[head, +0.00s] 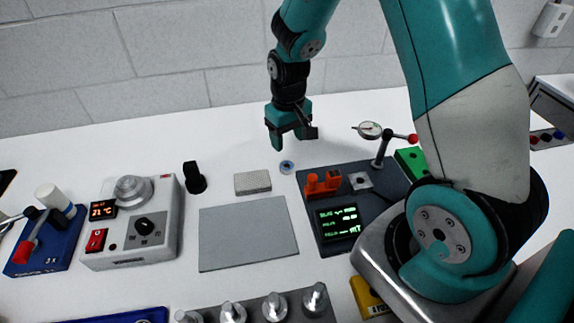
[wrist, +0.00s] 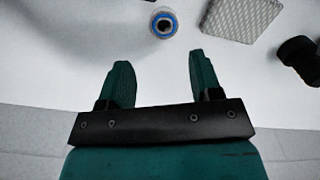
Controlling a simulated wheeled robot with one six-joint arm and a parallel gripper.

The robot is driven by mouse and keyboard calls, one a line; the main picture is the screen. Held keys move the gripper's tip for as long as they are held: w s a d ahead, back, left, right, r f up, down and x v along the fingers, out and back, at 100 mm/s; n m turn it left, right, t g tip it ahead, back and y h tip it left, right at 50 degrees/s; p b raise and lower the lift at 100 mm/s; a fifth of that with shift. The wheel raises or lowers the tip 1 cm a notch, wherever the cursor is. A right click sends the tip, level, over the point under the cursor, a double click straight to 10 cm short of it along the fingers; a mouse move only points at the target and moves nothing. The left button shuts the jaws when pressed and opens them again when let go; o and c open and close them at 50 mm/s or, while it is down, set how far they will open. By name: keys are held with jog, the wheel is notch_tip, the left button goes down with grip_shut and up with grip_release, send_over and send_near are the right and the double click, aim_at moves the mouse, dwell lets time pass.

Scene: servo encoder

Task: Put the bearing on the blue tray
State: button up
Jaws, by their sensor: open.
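The bearing (head: 287,167) is a small ring with a blue band and a dark centre, lying on the white table. It also shows in the wrist view (wrist: 163,23), at the top middle. My gripper (head: 293,141) is open and empty, behind and above the bearing in the head view. In the wrist view my gripper's fingers (wrist: 160,62) are spread apart, with the bearing beyond their tips and roughly centred between them. A blue edge (head: 145,315) at the bottom of the head view looks like the blue tray; most of it is cut off.
A perforated light block (head: 252,183) and a black knob-like part (head: 194,178) stand left of the bearing. A grey mat (head: 247,233) lies in front. A dark fixture board (head: 345,245) with an orange clamp is at right. A rack with several metal pegs (head: 262,312) is at the front.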

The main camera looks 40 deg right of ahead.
aim_at(289, 161)
jog(key=shift+f+p, duration=1)
jog(key=shift+f, duration=3.25)
jog(key=shift+c, duration=0.4)
jog(key=c, duration=0.8)
jog(key=shift+r, duration=0.15)
